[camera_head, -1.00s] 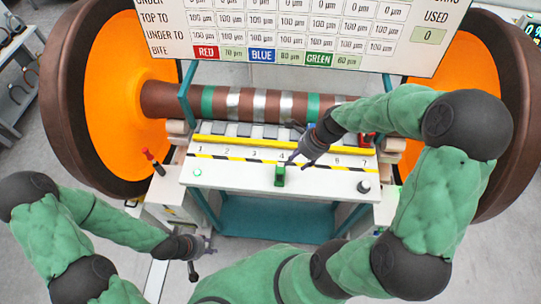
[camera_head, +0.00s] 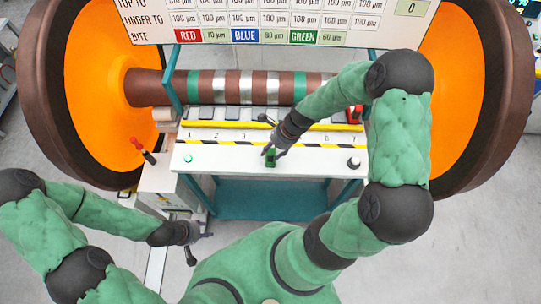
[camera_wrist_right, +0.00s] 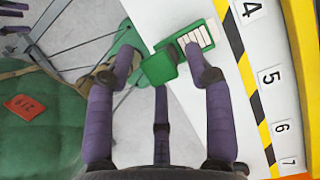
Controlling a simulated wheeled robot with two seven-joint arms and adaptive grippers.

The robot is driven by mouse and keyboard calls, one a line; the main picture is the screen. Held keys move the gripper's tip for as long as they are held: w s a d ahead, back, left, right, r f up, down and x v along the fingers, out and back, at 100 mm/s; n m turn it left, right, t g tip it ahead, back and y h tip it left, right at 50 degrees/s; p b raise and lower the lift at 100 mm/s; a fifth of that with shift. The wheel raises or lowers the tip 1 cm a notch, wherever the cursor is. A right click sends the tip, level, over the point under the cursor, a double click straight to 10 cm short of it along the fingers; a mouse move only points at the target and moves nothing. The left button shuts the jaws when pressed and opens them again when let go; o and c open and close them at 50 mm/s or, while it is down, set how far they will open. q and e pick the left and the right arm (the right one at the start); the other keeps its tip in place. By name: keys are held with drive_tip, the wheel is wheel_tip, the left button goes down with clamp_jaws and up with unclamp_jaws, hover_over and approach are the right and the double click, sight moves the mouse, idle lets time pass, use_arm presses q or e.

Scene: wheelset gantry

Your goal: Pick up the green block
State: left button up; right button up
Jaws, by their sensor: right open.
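The green block (camera_head: 270,159) stands at the front edge of the white panel, near the middle of the numbered row. In the right wrist view the green block (camera_wrist_right: 159,68) has a pale ribbed part beside it. My right gripper (camera_head: 270,151) is at the block, with its fingers spread. In the wrist view the open right gripper (camera_wrist_right: 158,82) has a finger on each side of the block and a third below it; contact is not clear. My left gripper (camera_head: 196,240) is low at the left, its fingers apart and empty, far from the block.
The white panel (camera_head: 215,160) carries numbers and a yellow-black strip. Behind it lies the banded axle (camera_head: 232,87) between two large orange-faced wheels (camera_head: 95,80). A red-black lever (camera_head: 145,152) stands at left, a black knob (camera_head: 353,163) at right, and a sign board (camera_head: 150,28) above.

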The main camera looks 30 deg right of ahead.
drive_tip(key=shift+a+f, duration=0.1)
drive_tip(key=shift+f, duration=0.2)
clamp_jaws()
drive_tip(key=shift+w+r, duration=0.1)
